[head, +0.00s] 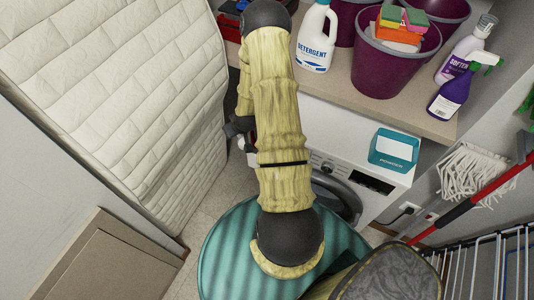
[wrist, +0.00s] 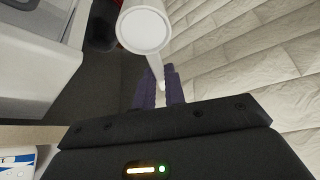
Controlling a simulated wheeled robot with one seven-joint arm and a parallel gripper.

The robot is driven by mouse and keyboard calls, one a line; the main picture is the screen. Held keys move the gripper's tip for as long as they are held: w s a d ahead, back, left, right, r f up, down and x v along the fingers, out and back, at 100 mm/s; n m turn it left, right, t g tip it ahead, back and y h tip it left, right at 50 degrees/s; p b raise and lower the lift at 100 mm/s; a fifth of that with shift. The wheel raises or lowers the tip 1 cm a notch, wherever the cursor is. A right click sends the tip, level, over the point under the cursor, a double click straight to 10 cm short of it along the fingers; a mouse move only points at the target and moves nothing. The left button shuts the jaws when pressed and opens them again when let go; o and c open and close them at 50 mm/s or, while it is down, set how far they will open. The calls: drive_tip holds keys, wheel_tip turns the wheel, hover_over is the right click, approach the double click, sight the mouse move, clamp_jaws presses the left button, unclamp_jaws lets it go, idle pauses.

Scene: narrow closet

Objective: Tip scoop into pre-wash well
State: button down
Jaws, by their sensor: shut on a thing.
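My gripper (wrist: 158,88) is shut on the handle of a white scoop (wrist: 146,30) in the wrist view. The scoop's round end faces the camera; I cannot tell whether powder is in it. In the head view my arm hides most of the gripper and the scoop. The white washing machine (head: 318,118) stands under the counter, right of my arm. The gripper is left of the machine, apart from this recess.
A teal powder box (head: 394,150) sits on the machine's right side. A padded mattress (head: 120,90) stands close on the left. A mop (head: 466,175) leans at right.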

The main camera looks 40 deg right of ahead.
drive_tip(key=s+d, duration=0.1)
drive_tip(key=d, duration=0.3)
drive_tip(key=s+d+r+g, duration=0.1)
drive_tip(key=s+d, duration=0.1)
drive_tip(key=d, duration=0.1)
drive_tip(key=s+d+r+g+b, duration=0.1)
drive_tip(key=d, duration=0.3)
drive_tip(key=shift+s+d+y, duration=0.15)
drive_tip(key=shift+d+y, duration=0.15)
drive_tip(key=shift+a, duration=0.15)
